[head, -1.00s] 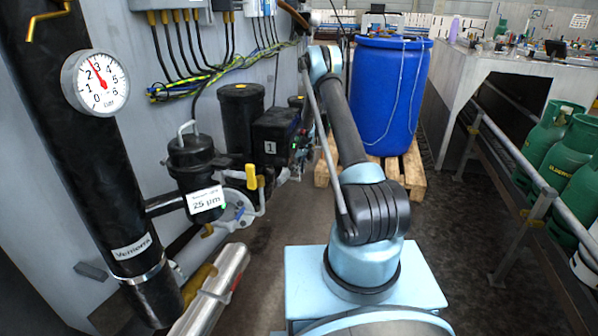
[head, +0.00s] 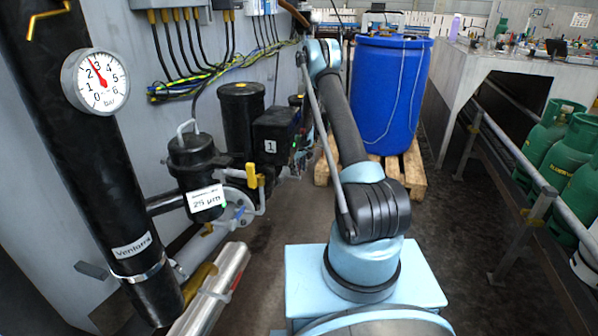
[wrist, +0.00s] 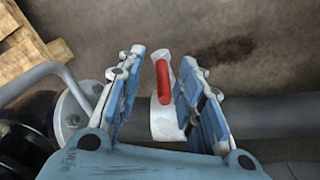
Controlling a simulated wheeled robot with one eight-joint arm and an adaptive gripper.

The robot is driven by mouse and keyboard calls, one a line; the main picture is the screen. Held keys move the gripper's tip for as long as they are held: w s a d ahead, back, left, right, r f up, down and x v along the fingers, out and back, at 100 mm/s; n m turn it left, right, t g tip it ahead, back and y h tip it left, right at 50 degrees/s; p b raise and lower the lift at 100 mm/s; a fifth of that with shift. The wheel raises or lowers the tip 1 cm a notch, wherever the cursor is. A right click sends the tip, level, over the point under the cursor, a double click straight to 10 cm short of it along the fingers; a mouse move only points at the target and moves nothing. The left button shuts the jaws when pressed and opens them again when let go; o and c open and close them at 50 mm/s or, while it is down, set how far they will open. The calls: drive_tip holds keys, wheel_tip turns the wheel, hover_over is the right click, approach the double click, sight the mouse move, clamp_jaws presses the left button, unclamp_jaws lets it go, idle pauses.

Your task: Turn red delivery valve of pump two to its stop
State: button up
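In the wrist view a red valve handle (wrist: 163,82) stands on a pale valve body (wrist: 164,122) set in a grey pipe. My gripper (wrist: 172,72) is open, with one blue-padded finger on each side of the handle. A gap shows between the handle and the left finger. The right finger is nearer the handle, and I cannot tell whether they touch. In the head view the arm reaches away toward the pumps at the back; the gripper and the red valve cannot be made out there.
A pump marked 1 (head: 272,136) and a black filter housing (head: 195,165) stand along the left wall. A blue drum (head: 388,95) stands on a wooden pallet (head: 408,178). Green gas cylinders (head: 556,140) line the right behind a rail. The floor between is clear.

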wheel_tip(320, 180, up, 12)
drive_tip(key=s, duration=0.1)
drive_tip(key=shift+s+a, duration=0.2)
drive_tip(key=shift+a, duration=0.05)
idle(0.5)
drive_tip(key=shift+f, duration=0.1)
drive_tip(key=shift+c, duration=0.6)
drive_tip(key=c, duration=0.4)
drive_tip(key=shift+w, duration=0.4)
clamp_jaws()
drive_tip(key=w+m+g, duration=0.3)
drive_tip(key=w+m, duration=0.6)
drive_tip(key=s+f, duration=0.4)
drive_tip(key=f, duration=0.5)
drive_tip(key=shift+s+d+f, duration=0.35)
drive_tip(key=shift+f, duration=0.05)
